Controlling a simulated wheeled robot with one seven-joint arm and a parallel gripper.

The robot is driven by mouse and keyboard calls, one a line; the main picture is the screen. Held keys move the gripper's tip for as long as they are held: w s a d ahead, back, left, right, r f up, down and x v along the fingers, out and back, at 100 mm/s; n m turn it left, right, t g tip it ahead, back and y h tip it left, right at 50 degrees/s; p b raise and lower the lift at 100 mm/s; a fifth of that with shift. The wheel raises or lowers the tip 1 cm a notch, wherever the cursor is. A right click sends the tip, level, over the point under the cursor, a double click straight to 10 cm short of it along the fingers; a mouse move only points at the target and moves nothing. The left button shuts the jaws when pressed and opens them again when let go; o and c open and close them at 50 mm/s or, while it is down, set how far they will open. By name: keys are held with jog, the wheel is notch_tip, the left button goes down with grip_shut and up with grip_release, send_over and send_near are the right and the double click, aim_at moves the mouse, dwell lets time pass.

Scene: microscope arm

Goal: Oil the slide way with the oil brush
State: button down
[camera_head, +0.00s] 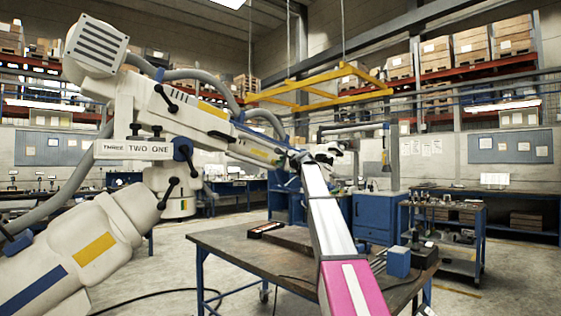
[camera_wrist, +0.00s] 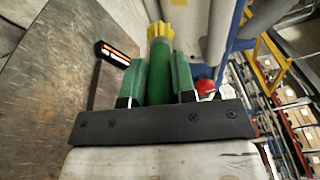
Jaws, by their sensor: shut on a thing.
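In the wrist view, the two green fingers of my gripper (camera_wrist: 160,72) are shut on a green cylinder with a yellow, notched end, which I take to be the oil brush (camera_wrist: 159,32). The yellow end points away from my wrist. In the head view, the large white microscope arm (camera_head: 170,105) with blue and yellow marks spans the left and middle. My gripper and the brush cannot be made out clearly there, near the far end of my arm. I cannot tell which surface is the slide way.
The dark-topped table (camera_head: 222,240) stands below, also at left in the wrist view. A dark box with an orange label (camera_wrist: 113,53) lies on it. A blue block (camera_head: 398,262) stands at its right. A red ball (camera_wrist: 205,87) is close beside the right finger.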

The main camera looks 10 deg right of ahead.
jog(key=shift+s+d+f, duration=0.25)
jog(key=shift+s+f, duration=0.1)
jog(key=shift+s, duration=0.1)
jog(key=shift+s+d+f, duration=0.3)
jog(key=shift+s+f, duration=0.15)
jog(key=shift+s, duration=0.1)
jog(key=shift+s+d+f, duration=0.25)
jog(key=shift+s+f, duration=0.15)
jog(key=shift+s, duration=0.15)
